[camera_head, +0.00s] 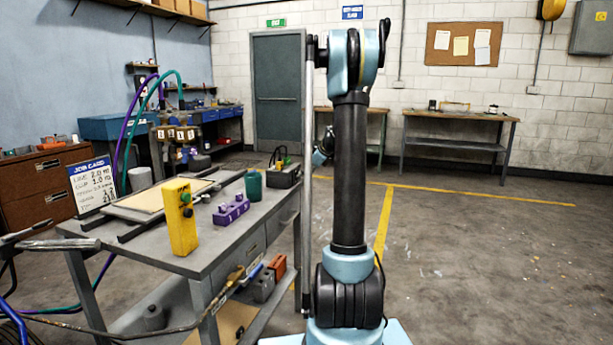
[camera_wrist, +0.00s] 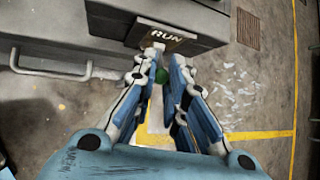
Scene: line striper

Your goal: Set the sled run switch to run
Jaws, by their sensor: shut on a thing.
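The sled run switch shows in the wrist view as a dark box with a plate lettered RUN (camera_wrist: 167,37). A small green piece (camera_wrist: 161,76) sits just in front of the plate, between my fingers; it looks like the switch's lever tip. My gripper (camera_wrist: 158,68) is shut on it, with one finger on each side. The lever's base is partly hidden, so its exact position cannot be told. In the head view a dark box (camera_head: 285,176) with green parts on top stands at the bench's far right end, and my arm hides most of my gripper.
The grey bench (camera_head: 215,250) carries a yellow button box (camera_head: 180,222), a purple block (camera_head: 231,210), a green cup (camera_head: 253,184) and a flat tray (camera_head: 160,199). A job card (camera_head: 93,184) stands at its left. The floor to the right is open.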

